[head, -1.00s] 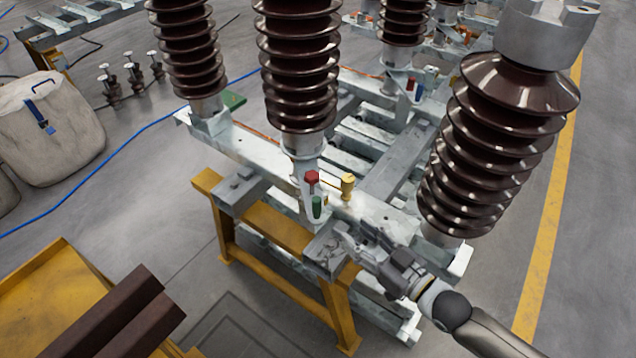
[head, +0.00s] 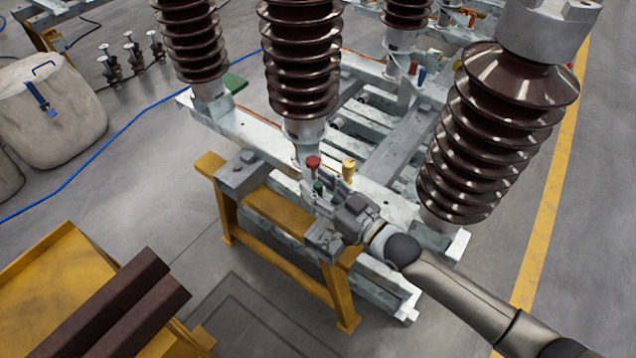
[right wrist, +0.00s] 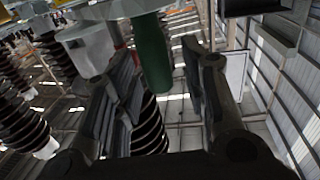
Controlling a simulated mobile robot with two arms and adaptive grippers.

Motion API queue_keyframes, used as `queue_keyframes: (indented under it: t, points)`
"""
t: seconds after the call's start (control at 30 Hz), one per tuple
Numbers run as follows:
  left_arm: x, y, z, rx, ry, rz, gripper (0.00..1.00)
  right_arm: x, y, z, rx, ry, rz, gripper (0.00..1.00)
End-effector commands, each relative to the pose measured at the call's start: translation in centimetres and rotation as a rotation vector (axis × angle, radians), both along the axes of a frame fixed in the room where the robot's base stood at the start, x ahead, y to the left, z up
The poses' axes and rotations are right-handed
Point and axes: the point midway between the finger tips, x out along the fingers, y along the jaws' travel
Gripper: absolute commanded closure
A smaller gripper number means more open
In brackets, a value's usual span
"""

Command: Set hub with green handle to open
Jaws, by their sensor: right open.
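The green handle (head: 319,187) hangs below the red handle (head: 313,162) on the grey hub under the middle brown insulator (head: 300,70). My right gripper (head: 322,193) is at the green handle and partly hides it. In the right wrist view the green handle (right wrist: 153,55) is a green cylinder that reaches down between the two open fingers (right wrist: 165,95). I cannot tell whether either finger touches it. A yellow handle (head: 348,168) stands upright just to the right. My left gripper is not in view.
Grey steel beams on a yellow stand (head: 285,280) lie beneath the right gripper. A yellow cart (head: 45,275) with brown bars is at lower left. Floor between cart and stand is clear.

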Motion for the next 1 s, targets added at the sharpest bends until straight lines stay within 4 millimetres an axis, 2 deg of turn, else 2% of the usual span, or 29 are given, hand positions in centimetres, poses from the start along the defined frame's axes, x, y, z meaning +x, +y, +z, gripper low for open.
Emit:
queue_keyframes:
  t: [0.3, 0.63, 0.87, 1.0]
  points:
    - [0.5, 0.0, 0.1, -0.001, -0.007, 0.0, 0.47, 0.2, 0.2, 0.0, -0.001, 0.001, 0.0, 0.6]
    - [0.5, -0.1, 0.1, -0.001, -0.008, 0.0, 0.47, 0.2, 0.2, 0.0, -0.001, 0.001, 0.0, 1.0]
    - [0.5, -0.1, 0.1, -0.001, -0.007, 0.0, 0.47, 0.2, 0.2, 0.0, -0.001, 0.001, 0.0, 1.0]
    - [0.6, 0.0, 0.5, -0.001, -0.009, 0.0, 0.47, 0.2, -1.4, -0.1, -0.002, 0.004, -0.021, 1.0]
